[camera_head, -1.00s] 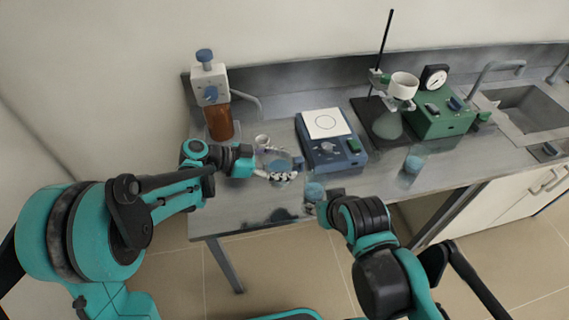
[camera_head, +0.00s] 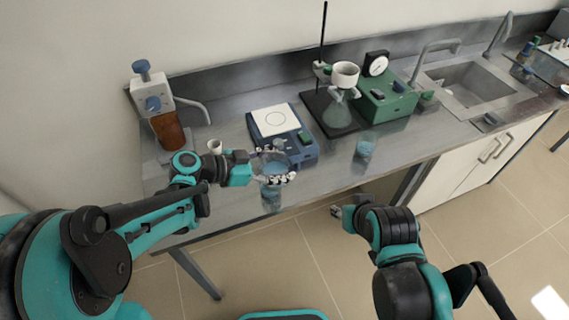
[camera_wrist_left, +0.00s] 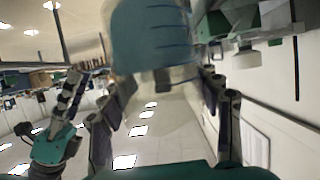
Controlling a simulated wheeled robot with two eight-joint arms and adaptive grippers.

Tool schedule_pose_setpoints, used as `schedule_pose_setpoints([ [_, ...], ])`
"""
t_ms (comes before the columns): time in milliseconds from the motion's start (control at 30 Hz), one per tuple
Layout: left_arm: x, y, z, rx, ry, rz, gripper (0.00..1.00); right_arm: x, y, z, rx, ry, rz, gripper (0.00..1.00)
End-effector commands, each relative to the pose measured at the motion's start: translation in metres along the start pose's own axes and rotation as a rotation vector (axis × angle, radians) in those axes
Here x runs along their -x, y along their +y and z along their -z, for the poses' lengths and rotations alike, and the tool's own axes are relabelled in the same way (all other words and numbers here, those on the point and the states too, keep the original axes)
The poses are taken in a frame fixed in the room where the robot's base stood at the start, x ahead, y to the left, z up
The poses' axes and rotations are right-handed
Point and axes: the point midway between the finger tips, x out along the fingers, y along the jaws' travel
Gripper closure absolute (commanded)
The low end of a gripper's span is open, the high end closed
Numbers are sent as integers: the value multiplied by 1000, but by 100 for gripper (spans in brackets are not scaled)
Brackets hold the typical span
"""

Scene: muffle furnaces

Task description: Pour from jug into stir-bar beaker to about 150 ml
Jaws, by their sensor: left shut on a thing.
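My left gripper (camera_head: 276,178) is shut on a clear jug (camera_head: 273,160) with blue liquid, held above the bench left of centre. The jug also fills the top middle of the left wrist view (camera_wrist_left: 155,35), between the fingers. A small beaker with blue liquid (camera_head: 271,197) stands near the front edge, just below the jug in the picture. A second beaker with blue liquid (camera_head: 364,150) stands farther right. I cannot make out a stir bar in either. My right gripper (camera_head: 340,211) is near the bench front, apart from both beakers; its finger opening is unclear.
A blue stirrer with white top (camera_head: 275,120) stands behind the jug. A brown dispenser bottle (camera_head: 168,130) and small white cup (camera_head: 215,146) are left. A stand with funnel and flask (camera_head: 338,112), green pump box (camera_head: 385,102) and sink (camera_head: 470,88) are right.

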Motion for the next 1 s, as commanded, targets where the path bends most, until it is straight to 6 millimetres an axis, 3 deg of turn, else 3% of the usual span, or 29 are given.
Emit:
schedule_pose_setpoints([
  [533, -14, 0, -32, 0, 1, -2, 97, -23, 0, -17, 0, 0, 0, 60],
  [633, -11, 1, -24, 130, 1, -55, 97, -16, 0, -11, 0, 0, 0, 60],
  [833, -12, 3, -27, 122, 1, -52, 97, -18, 0, -13, 0, 0, 0, 60],
  [1000, -11, 5, -25, 242, 1, -101, 97, -21, 0, -15, 0, 0, 0, 60],
])
